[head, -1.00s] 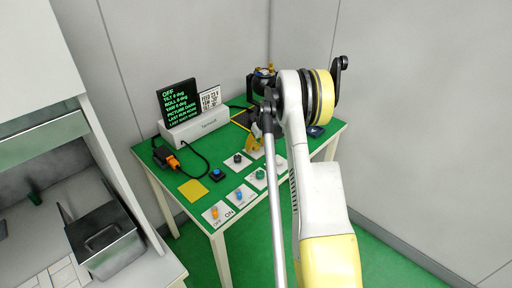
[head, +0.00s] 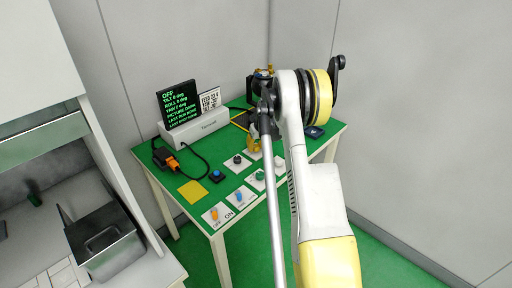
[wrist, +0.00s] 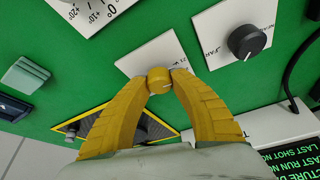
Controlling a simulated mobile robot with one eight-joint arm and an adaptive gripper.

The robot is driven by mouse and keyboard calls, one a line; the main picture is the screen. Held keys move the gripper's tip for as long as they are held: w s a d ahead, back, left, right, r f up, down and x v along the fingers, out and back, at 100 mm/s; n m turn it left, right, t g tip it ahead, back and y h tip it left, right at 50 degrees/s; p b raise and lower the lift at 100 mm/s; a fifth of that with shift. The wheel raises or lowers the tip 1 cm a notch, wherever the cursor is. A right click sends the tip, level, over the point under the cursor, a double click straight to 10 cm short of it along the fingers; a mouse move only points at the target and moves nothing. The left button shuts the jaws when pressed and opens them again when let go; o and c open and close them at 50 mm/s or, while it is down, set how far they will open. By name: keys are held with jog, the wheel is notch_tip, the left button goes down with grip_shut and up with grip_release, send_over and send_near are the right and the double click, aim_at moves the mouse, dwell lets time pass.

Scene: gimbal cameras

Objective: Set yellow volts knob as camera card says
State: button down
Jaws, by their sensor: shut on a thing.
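The yellow knob (wrist: 159,80) sits on a white plate (wrist: 150,58) in the wrist view, with part of the printed scale showing beside it. My gripper (wrist: 160,82) has its two yellow fingers closed on the knob's sides. In the head view my gripper (head: 254,146) is low over the green table, and my arm hides most of the knob's surroundings. The card (head: 210,98) with dark print stands behind the white box, its text too small to read surely. The black screen (head: 178,105) beside it shows OFF and several green lines.
A black knob (wrist: 247,41) on a white plate is close to my right finger. The table (head: 160,170) also carries an orange plug (head: 172,161), a blue button (head: 216,175), a yellow pad (head: 193,193) and several other knob plates. A yellow-edged black square (wrist: 75,128) lies beside my left finger.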

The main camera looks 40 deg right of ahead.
jog(key=m+h, duration=0.1)
jog(key=m, duration=0.1)
jog(key=m+g, duration=0.1)
jog(key=m, duration=0.2)
jog(key=shift+h, duration=0.4)
jog(key=m+g+h, duration=0.1)
jog(key=m, duration=0.4)
jog(key=shift+g, duration=0.3)
jog(key=c, duration=1.1)
grip_release()
jog(key=shift+o, duration=0.2)
jog(key=v, duration=1.2)
jog(key=shift+a, duration=0.1)
